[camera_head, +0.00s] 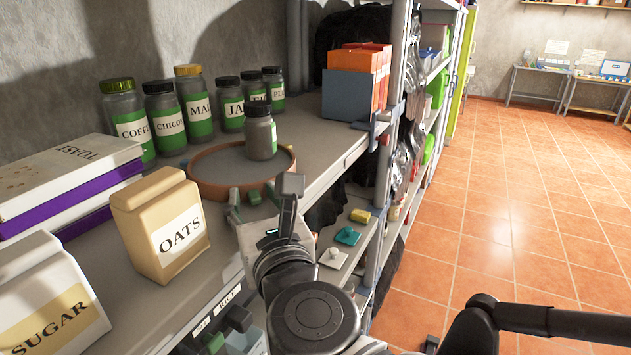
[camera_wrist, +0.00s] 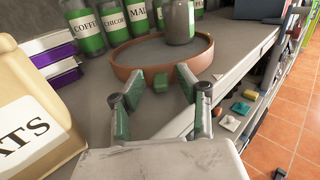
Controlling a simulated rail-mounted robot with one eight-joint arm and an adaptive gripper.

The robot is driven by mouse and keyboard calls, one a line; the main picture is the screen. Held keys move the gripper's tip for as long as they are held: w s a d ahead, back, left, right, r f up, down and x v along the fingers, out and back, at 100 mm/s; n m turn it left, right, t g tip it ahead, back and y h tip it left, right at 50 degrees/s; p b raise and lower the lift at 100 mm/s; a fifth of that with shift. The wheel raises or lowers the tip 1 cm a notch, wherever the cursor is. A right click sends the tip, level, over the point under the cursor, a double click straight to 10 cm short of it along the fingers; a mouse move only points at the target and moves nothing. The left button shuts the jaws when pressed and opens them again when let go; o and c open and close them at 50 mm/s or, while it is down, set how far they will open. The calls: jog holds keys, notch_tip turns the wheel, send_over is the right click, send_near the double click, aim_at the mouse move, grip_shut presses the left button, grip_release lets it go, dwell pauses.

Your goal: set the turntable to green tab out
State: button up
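The turntable (camera_head: 207,199) is a round grey disc with an orange-brown rim on the shelf top. Whether either finger touches the tab, I cannot tell.
An oats canister (camera_head: 160,228) stands left of my gripper, with a sugar canister (camera_head: 50,300) nearer. Several labelled jars (camera_head: 195,105) stand behind the turntable. Boxes (camera_head: 70,185) lie at left. An orange and blue box (camera_head: 352,92) stands at right near the shelf post.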

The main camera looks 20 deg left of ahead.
jog(key=shift+c, duration=0.5)
grip_shut()
jog(key=shift+w+d, duration=0.15)
